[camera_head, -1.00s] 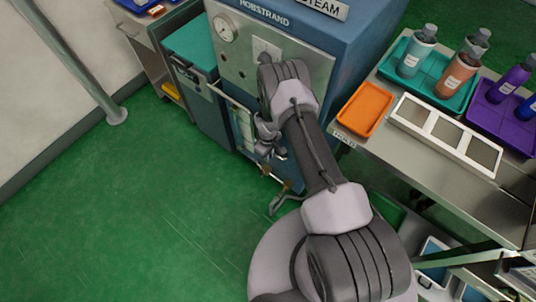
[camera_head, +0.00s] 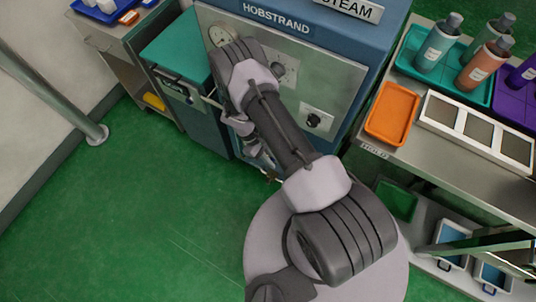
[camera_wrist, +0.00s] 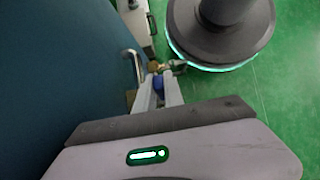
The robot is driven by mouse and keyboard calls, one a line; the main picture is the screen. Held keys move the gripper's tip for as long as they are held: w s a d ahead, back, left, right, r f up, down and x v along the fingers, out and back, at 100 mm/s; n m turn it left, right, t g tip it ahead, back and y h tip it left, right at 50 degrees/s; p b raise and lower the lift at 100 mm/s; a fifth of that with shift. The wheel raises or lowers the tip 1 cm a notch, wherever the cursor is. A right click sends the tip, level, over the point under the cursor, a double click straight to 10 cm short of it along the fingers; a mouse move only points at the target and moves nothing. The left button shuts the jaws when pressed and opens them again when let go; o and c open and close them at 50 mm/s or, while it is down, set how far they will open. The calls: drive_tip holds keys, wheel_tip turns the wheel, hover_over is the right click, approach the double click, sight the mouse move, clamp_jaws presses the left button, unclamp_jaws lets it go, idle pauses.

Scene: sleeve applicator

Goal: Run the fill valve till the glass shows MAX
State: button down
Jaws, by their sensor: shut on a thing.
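The blue HOBSTRAND machine (camera_head: 345,40) stands in front of me, with a metal front panel (camera_head: 330,88). A brass fitting (camera_wrist: 154,66) and a grey lever-like piece sit just beyond the fingertips. In the head view my gripper (camera_head: 262,155) is partly covered by my arm. The sight glass and its MAX mark are hidden behind my arm, so the level cannot be read.
A bent metal rail (camera_wrist: 130,62) runs beside the machine wall, close to the fingers. An orange tray (camera_head: 392,112) and bottles stand on the steel bench at right. A teal-topped cabinet (camera_head: 178,50) adjoins the machine. Green floor (camera_head: 110,220) is clear at left.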

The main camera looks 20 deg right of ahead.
drive_tip(key=shift+w, duration=0.1)
idle(0.3)
drive_tip(key=c, duration=1.4)
unclamp_jaws()
drive_tip(key=shift+c, duration=0.2)
